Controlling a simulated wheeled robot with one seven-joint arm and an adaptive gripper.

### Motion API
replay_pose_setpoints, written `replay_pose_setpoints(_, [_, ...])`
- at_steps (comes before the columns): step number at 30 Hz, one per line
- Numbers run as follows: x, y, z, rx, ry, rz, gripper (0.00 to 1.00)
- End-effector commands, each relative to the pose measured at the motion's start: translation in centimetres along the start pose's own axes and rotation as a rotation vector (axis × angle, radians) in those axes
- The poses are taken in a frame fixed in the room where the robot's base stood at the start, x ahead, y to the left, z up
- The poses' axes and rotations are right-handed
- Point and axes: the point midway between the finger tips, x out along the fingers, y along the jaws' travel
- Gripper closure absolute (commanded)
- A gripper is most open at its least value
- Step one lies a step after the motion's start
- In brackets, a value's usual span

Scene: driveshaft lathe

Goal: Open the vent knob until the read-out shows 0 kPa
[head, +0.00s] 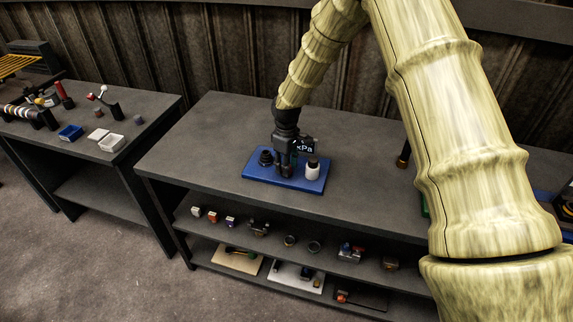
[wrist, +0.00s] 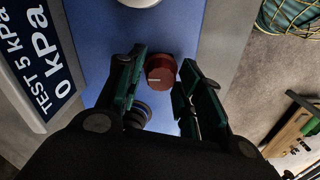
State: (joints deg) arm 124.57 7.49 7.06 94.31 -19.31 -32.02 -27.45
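The vent knob (wrist: 160,72) is a round dark-red knob with a pale line mark on its top, seen in the wrist view. The read-out (wrist: 45,65) at the left of the wrist view shows "TEST 5 kPa" and a larger "0 kPa". It also shows in the head view (head: 305,146), where only "kPa" can be read, partly behind the gripper. My gripper (wrist: 162,60) has its two teal fingers apart, one on each side of the knob. I see no clear contact with it. In the head view my gripper (head: 285,168) points down over the blue base plate (head: 257,178).
A white bottle-like part (head: 312,171) with a dark top stands close right of my gripper. A black round fitting (head: 266,157) stands close left. The grey bench top (head: 215,150) is clear around the plate. Shelves below hold several small parts. A side table (head: 150,110) stands left.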

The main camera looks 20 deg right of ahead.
Motion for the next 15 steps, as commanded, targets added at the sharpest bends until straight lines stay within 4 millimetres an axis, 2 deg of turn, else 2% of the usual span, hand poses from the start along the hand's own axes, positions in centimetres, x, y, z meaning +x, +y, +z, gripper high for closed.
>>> replay_pose_setpoints(10, [-0.1,0.0,-0.1,0.000,0.001,0.000,0.52])
replay_pose_setpoints(15, [-1.3,0.0,-0.1,0.001,0.001,0.000,0.52])
